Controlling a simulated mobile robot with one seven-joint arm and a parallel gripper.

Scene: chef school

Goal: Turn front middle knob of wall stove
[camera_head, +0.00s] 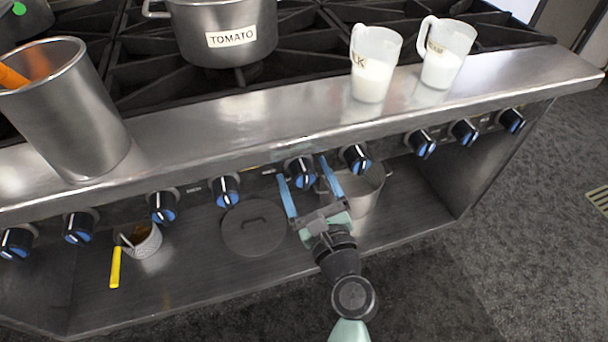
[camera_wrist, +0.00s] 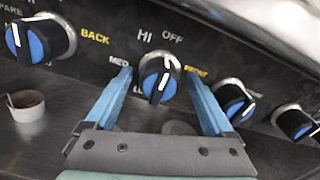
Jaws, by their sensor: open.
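A black knob with a blue face and white line (camera_wrist: 160,78) sits at the centre of the wrist view, with HI, OFF and MED printed around it and a yellow label, seemingly FRONT, at its right. It is also in the head view (camera_head: 300,173), on the stove's front panel. My gripper (camera_head: 302,168) is open, its blue fingers on either side of this knob. In the wrist view the fingertips of my gripper (camera_wrist: 159,75) flank the knob with a gap on each side. The white line runs nearly up and down, tilted slightly.
Neighbouring knobs sit left (camera_head: 227,190) and right (camera_head: 356,158) along the panel. The steel ledge (camera_head: 230,125) above holds two milk jugs (camera_head: 374,70) and a steel container (camera_head: 70,115). A TOMATO pot (camera_head: 225,30) stands on the burners. A lid (camera_head: 253,228) and pot (camera_head: 364,190) are on the shelf below.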

